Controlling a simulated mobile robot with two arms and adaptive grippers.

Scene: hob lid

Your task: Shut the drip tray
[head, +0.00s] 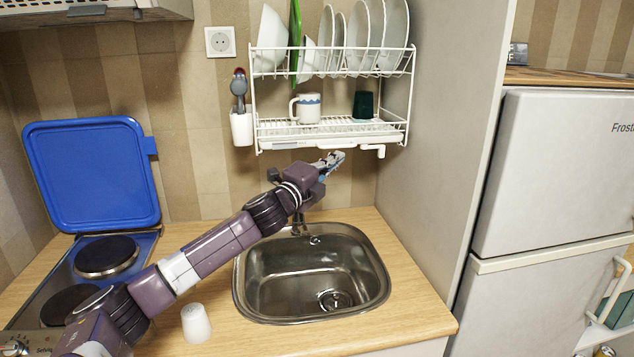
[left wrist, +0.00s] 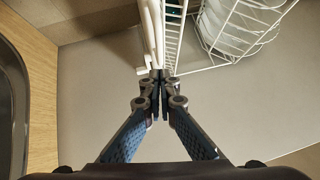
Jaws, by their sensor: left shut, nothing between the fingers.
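The white drip tray (head: 300,141) lies low in the wall dish rack, under the shelf with the cups. A white spout (head: 374,151) bends out near its right end. I cannot tell exactly how far the tray sticks out. My left gripper (head: 336,158) is shut and empty, just below the tray's front edge, left of the spout. In the left wrist view the shut fingertips (left wrist: 159,80) are close to the lower end of white rails and rack wires; contact cannot be told. My right gripper is not in view.
The wire dish rack (head: 332,73) holds plates, a mug (head: 307,108) and a dark green cup (head: 363,105). Below are the sink (head: 262,285) and a white cup (head: 196,323). The blue hob lid (head: 92,175) stands raised. A tall side panel (head: 440,130) bounds the right.

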